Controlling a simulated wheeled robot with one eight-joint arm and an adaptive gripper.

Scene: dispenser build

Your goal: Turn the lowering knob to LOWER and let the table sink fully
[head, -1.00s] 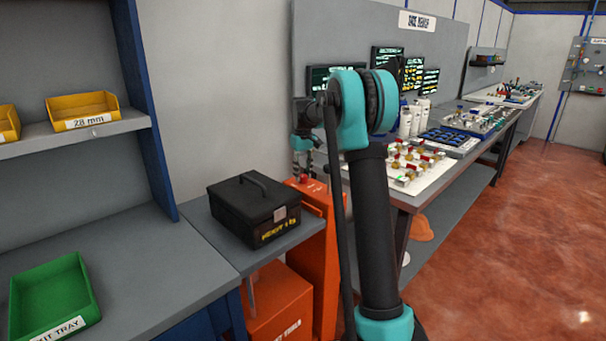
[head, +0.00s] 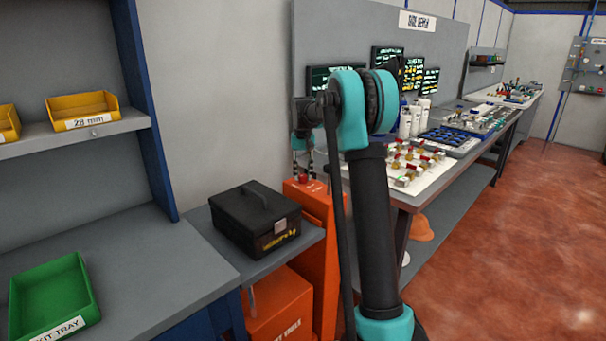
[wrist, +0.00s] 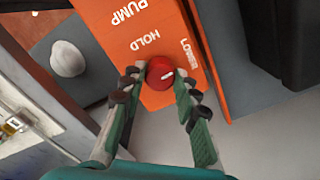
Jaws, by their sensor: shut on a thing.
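The red lowering knob (wrist: 160,73) sits on the orange lift column (wrist: 180,25), near the white words PUMP, HOLD and LOWER. Its white pointer mark faces right, on the LOWER side of HOLD; its exact setting is hard to read. My gripper (wrist: 159,80) is shut on the knob, one finger on each side. In the head view, my gripper (head: 302,168) reaches down on the knob from above. The grey lift table (head: 268,265) stands beside the column and bears a black weight case (head: 250,215).
The fixed bench with a green exit tray (head: 50,295) stands left of the lift table. An orange box (head: 280,308) is below the lift table. A long workbench (head: 425,203) with parts runs along the right. The red floor at the far right is clear.

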